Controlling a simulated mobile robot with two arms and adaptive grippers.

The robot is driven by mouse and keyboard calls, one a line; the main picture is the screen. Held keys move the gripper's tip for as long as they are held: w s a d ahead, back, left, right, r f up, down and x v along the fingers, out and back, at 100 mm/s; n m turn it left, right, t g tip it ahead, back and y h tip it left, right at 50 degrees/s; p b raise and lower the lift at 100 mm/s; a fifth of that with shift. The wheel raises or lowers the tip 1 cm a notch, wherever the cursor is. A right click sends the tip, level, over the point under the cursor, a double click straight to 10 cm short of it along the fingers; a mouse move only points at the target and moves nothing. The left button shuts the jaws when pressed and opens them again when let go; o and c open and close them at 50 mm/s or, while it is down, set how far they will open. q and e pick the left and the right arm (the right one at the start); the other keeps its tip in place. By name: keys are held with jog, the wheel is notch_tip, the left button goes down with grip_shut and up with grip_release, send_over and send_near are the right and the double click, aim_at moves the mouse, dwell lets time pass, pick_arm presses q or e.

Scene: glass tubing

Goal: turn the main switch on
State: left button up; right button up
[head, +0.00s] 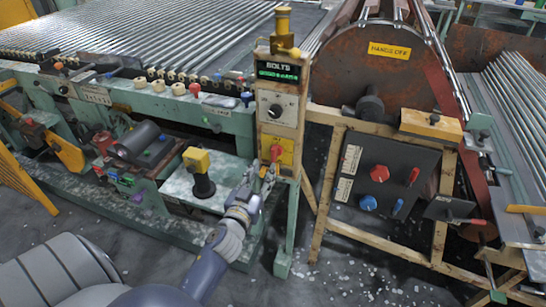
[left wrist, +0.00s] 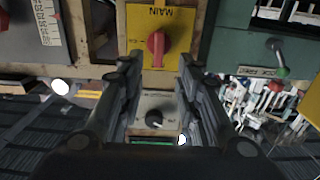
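The main switch is a red handle (head: 276,152) on a yellow plate (head: 287,158), low on the post panel. In the left wrist view the picture is upside down; the plate reads MAIN (left wrist: 133,20) and the red handle (left wrist: 156,46) stands roughly upright in the picture. My left gripper (head: 266,172) is just below and in front of the switch in the head view. In the left wrist view my left gripper (left wrist: 157,68) is open, its two fingers apart, with the red handle beyond and between the tips. No contact shows. My right gripper is not in view.
Above the switch are a black dial (head: 275,111) and a green BOLTS display (head: 278,71). A dark panel (head: 383,178) with red and blue knobs is at right.

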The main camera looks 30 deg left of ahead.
aim_at(273, 155)
pick_arm(q)
jog(key=x, duration=0.7)
jog(key=shift+w+d, duration=0.1)
jog(key=shift+d, duration=0.05)
grip_shut()
